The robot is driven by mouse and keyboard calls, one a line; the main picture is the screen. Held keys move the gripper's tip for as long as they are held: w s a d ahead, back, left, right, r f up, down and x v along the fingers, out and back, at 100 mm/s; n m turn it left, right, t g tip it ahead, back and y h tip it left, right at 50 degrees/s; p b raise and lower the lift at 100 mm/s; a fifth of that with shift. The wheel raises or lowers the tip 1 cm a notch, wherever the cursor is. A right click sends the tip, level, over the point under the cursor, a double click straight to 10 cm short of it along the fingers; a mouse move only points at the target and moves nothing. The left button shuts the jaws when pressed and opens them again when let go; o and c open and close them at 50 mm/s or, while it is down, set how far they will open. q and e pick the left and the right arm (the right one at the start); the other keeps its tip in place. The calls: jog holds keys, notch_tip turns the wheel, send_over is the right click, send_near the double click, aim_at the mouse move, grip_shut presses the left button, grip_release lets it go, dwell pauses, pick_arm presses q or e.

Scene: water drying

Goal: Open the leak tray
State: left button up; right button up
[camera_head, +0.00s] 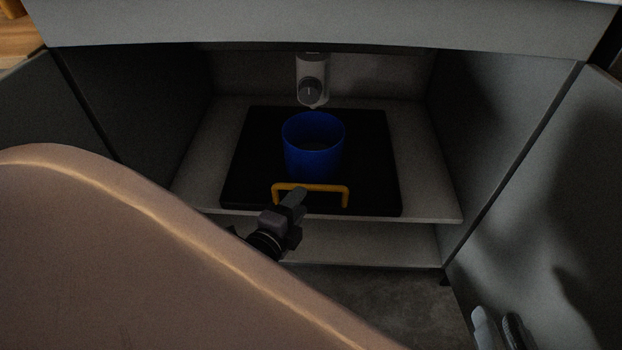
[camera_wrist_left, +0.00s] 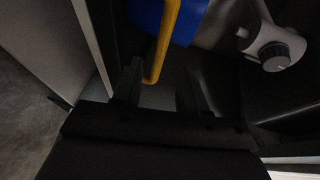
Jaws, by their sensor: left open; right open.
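The leak tray (camera_head: 255,140) is a flat black tray on the cabinet shelf, with a yellow handle (camera_head: 312,187) on its front edge. A blue cup (camera_head: 313,150) stands on the tray. My left gripper (camera_head: 296,196) is at the left part of the handle. In the left wrist view, the open fingers (camera_wrist_left: 158,88) are on either side of the yellow handle (camera_wrist_left: 164,45); I cannot tell whether they touch it. The blue cup (camera_wrist_left: 185,18) shows just beyond.
A white pipe fitting with a grey knob (camera_head: 312,90) hangs behind the cup; it also shows in the left wrist view (camera_wrist_left: 273,52). Cabinet doors stand open at left and right (camera_head: 555,190). A lower shelf (camera_head: 370,243) lies below. My own arm covers the lower left.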

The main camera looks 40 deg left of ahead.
aim_at(311, 185)
pick_arm(q)
jog(key=shift+b+x, duration=0.3)
jog(key=shift+x, duration=3.15)
grip_shut()
